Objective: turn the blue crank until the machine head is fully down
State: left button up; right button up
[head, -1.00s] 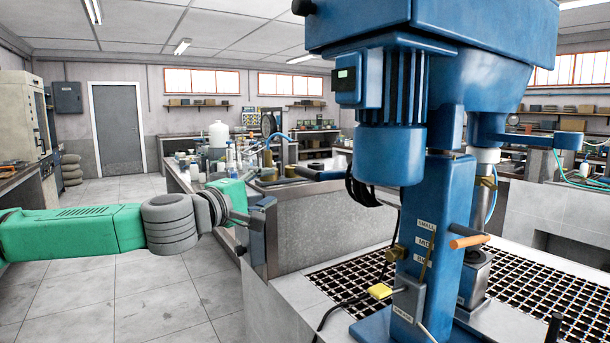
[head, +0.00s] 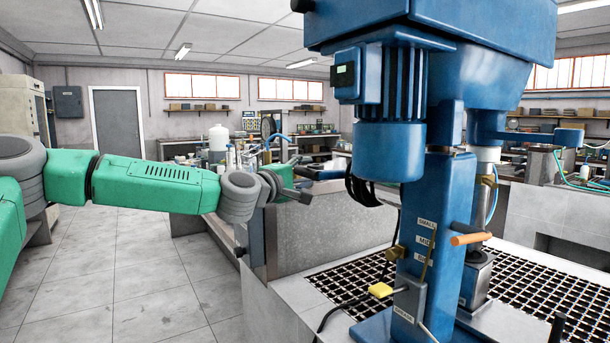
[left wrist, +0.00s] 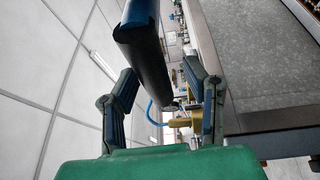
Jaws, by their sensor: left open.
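The blue machine head (head: 430,25) stands high on its column (head: 435,210), with a finned motor (head: 390,120) on its left. A blue arm with a short upright end (head: 570,138) sticks out to the right; I cannot tell for sure whether it is the blue crank. My left gripper (head: 297,186) is open, left of the motor and column. In the left wrist view a dark cylinder with a bluish end (left wrist: 143,45) reaches in between or beyond the open fingers (left wrist: 165,98); contact cannot be told. My right gripper is not in view.
A grey stone wall (head: 320,228) stands below the left gripper, beside a black grating (head: 345,275). The floor (head: 130,260) at left is clear.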

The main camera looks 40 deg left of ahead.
pick_arm(q)
jog(key=shift+w, duration=0.1)
grip_shut()
jog(key=shift+r+p, duration=0.3)
jog(key=shift+p, duration=0.25)
